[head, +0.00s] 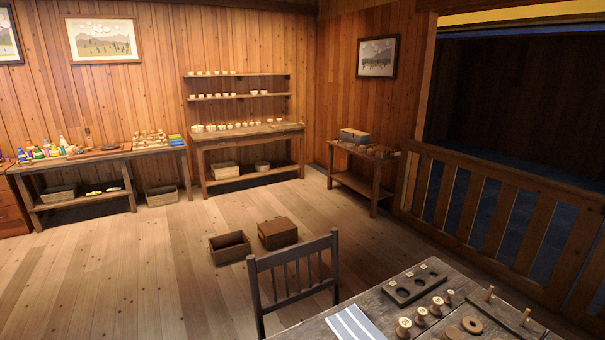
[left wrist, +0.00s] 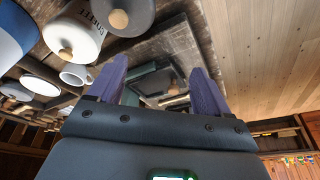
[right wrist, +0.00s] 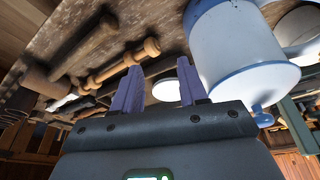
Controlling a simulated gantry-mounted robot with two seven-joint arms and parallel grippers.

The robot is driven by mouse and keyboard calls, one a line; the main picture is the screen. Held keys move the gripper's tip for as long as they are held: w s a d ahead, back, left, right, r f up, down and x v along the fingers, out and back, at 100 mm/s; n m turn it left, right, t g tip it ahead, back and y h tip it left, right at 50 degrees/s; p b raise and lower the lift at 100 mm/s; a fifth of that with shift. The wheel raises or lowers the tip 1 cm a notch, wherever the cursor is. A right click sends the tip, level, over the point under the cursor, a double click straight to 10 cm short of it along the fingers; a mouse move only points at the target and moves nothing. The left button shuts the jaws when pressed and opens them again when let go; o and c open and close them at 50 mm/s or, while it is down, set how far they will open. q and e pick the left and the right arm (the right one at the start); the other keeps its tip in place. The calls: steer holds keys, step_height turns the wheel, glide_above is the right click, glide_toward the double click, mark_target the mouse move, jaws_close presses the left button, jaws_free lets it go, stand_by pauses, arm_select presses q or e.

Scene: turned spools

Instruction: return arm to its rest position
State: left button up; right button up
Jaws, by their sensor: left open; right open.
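My left gripper (left wrist: 156,62) shows in the left wrist view with its two purple fingers apart and nothing between them. My right gripper (right wrist: 160,66) shows in the right wrist view, also with its fingers apart and empty. Neither gripper nor arm shows in the head view. On the worktable (head: 300,336) at the lower right of the head view, several turned wooden spools (head: 421,314) stand beside a dark tray with round recesses (head: 429,272). A wooden ring (head: 472,325) lies near a board with upright pegs (head: 508,312).
A striped cloth (head: 355,324) lies on the worktable, with a chair (head: 293,270) behind it. Two boxes, one open (head: 230,248) and one closed (head: 278,233), stand on the floor.

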step_height(320, 180, up, 28)
steer(key=p, duration=2.5)
steer(key=shift+w+a+p, duration=0.2)
steer(key=shift+p, duration=0.1)
steer(key=shift+f, duration=0.15)
